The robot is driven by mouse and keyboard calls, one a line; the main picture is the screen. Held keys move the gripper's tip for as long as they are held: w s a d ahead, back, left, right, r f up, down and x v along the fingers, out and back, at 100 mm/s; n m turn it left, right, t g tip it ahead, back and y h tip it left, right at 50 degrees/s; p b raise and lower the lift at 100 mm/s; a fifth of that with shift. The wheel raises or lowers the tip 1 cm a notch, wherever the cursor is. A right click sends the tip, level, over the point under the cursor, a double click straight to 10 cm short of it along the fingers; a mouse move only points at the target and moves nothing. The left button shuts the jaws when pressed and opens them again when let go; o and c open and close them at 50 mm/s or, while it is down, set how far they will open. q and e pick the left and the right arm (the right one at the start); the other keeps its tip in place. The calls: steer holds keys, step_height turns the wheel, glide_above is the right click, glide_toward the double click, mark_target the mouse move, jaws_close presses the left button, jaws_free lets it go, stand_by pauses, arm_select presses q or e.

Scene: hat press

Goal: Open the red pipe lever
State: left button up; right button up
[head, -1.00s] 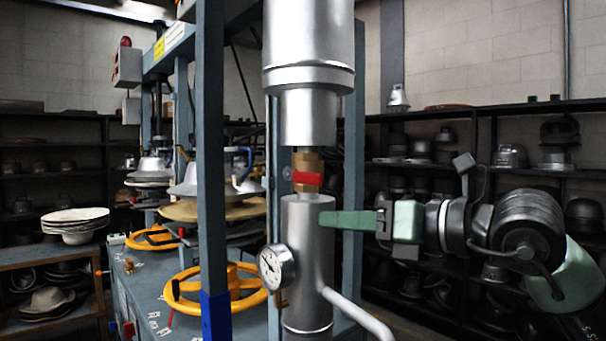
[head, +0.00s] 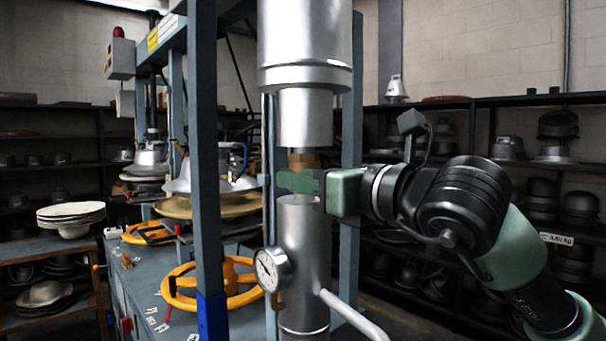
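The red pipe lever is hidden from me behind my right gripper's green fingers. The brass valve fitting (head: 303,160) shows just above the fingers, between the upper and lower silver pipe parts. My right gripper (head: 284,181) reaches in from the right, level, with its fingertips in front of the valve where the lever sits. I see the fingers side-on, so I cannot tell whether they are open, shut or touching the lever. My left gripper is not in view.
The lower silver pipe (head: 302,240) carries a round pressure gauge (head: 271,269) and a white side pipe (head: 355,315). A blue-grey press post (head: 205,150) and yellow handwheels (head: 212,287) stand to the left. Dark shelves of hat moulds (head: 555,150) line the back right.

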jaws_close()
stand_by(1.4)
